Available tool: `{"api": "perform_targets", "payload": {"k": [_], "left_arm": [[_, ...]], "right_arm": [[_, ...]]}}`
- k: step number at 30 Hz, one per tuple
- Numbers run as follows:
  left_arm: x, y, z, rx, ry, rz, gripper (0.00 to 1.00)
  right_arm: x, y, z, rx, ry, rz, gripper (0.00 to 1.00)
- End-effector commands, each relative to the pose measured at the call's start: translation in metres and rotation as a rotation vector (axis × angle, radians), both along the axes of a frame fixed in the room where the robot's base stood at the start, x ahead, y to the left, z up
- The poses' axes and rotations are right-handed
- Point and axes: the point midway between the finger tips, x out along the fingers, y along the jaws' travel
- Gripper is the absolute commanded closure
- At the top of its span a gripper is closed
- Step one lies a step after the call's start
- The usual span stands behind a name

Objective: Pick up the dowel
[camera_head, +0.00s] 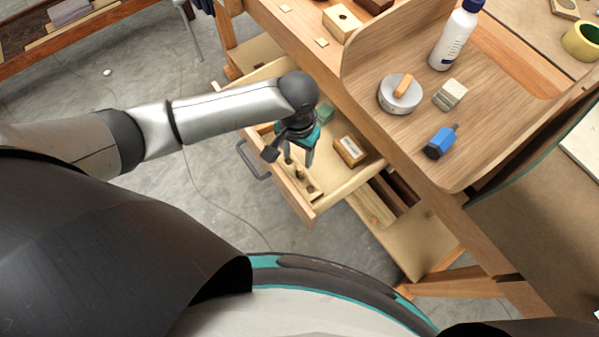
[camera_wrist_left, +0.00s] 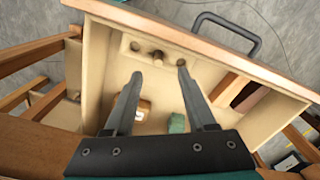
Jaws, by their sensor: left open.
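The dowel is a short brown peg standing in a pale wooden strip with holes inside the open drawer. The dowel (camera_wrist_left: 156,55) shows in the left wrist view between two dark holes of the strip (camera_wrist_left: 146,46). In the head view the dowel (camera_head: 299,173) is small and partly hidden by my gripper. My left gripper (camera_head: 298,160) reaches down into the drawer (camera_head: 345,187). In the left wrist view the left gripper (camera_wrist_left: 159,71) is open and empty. Its fingertips lie either side of the dowel in the picture, apart from it. My right gripper is not in view.
A wood-and-white block (camera_head: 350,151) and a green block (camera_wrist_left: 176,123) lie in the drawer. The drawer's handle (camera_head: 252,160) sticks out in front. A bench above holds a bottle (camera_head: 455,35), a round tin (camera_head: 399,95) and a blue tool (camera_head: 440,142).

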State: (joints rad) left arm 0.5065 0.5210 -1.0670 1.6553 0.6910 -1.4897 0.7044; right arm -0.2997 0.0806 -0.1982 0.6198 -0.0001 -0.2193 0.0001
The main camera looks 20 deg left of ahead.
Motion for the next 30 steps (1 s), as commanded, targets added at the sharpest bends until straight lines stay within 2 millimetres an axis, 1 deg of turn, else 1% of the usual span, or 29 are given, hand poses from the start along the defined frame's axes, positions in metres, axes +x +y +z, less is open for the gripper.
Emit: {"api": "perform_targets", "payload": {"k": [1,3,11,15,19,22,29,30], "left_arm": [[0.0,0.0,-0.013,0.001,0.002,0.001,0.44],[0.0,0.0,-0.023,0.0,0.002,0.0,0.44],[0.001,-0.001,-0.04,0.0,0.0,-0.002,0.44],[0.003,-0.004,-0.063,0.0,0.0,-0.002,0.44],[0.003,-0.004,-0.08,0.0,0.0,-0.002,0.44],[0.003,-0.004,-0.085,0.0,0.0,-0.002,0.44],[0.003,-0.004,-0.084,0.0,-0.001,-0.002,0.44],[0.003,-0.004,-0.084,0.0,-0.001,-0.002,0.48]], "right_arm": [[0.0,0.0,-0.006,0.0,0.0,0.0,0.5],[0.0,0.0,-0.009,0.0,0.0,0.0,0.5],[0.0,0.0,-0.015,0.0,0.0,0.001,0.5],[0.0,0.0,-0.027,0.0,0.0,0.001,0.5],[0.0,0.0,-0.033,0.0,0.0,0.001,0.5],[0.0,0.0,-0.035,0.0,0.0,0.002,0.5],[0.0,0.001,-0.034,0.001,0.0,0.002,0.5],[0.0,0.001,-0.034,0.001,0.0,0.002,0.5]]}}
